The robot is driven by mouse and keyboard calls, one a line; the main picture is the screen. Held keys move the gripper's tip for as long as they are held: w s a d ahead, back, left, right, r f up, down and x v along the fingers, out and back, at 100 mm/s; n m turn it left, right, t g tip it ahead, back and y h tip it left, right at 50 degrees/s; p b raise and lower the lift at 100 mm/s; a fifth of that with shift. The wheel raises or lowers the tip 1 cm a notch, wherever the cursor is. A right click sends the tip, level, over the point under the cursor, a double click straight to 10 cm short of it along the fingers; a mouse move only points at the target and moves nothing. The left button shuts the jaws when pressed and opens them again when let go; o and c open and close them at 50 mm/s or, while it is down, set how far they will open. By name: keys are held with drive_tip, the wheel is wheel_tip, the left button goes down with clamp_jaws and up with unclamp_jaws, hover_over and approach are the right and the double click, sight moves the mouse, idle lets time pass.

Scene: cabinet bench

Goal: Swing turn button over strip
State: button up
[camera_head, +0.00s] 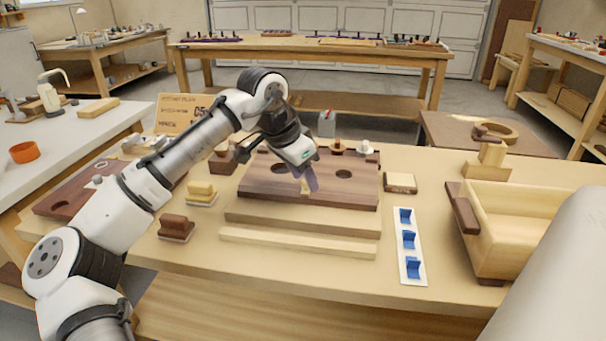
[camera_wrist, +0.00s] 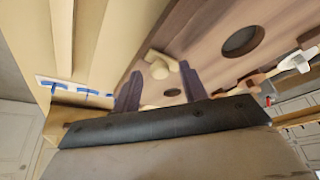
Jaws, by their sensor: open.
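In the wrist view a small cream wooden piece (camera_wrist: 161,63), which looks like the turn button, sits on the brown board (camera_wrist: 205,30) near its edge. It lies ahead of and between the purple fingers of my gripper (camera_wrist: 160,90), which are apart with nothing clearly held. In the head view my gripper (camera_head: 308,182) points down over the middle of the brown board (camera_head: 350,194), and the button is mostly hidden by it. A pale wooden strip (camera_head: 300,218) lies along the board's front edge. Whether the fingers touch the button cannot be told.
A second pale strip (camera_head: 300,243) lies in front. A white plate with blue clips (camera_head: 409,245) is at the right, near a wooden bin (camera_head: 515,205). Small blocks (camera_head: 202,191) stand at the left. Knobbed pieces (camera_head: 365,148) line the board's back edge.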

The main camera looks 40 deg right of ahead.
drive_tip(key=p+v, duration=0.1)
drive_tip(key=v, duration=1.2)
drive_tip(key=shift+a+r, duration=0.15)
drive_tip(key=shift+r, duration=0.15)
